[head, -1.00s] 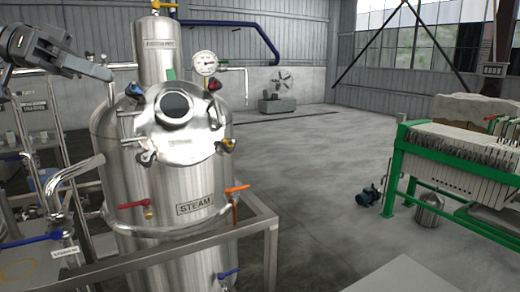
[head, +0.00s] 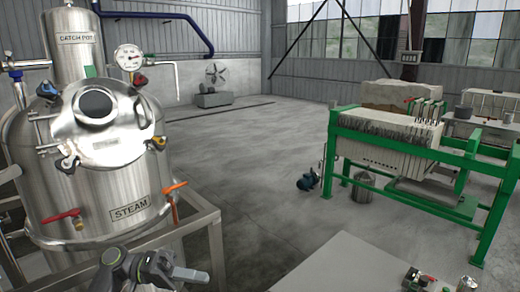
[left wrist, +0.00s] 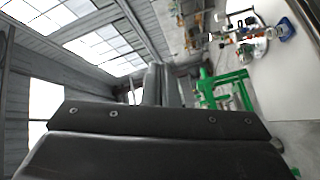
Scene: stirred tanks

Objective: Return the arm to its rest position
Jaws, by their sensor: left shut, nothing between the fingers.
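My left gripper (head: 192,274) is at the bottom of the head view, in front of the steel tank's lower part, with its fingers pointing right. It is shut and holds nothing. The left wrist view is tilted, with my dark gripper body across its lower half. The steel tank (head: 100,190) with a STEAM label stands at the left of the head view. Its round hatch and clamps are above my gripper in the picture. My right gripper is not in view.
A metal frame (head: 210,232) surrounds the tank, close to my left arm. A red-handled valve (head: 62,216) and an orange-handled valve (head: 175,187) stick out. A grey table top (head: 345,265) lies at the bottom right. A green-framed filter press (head: 400,150) stands beyond it. The middle floor is open.

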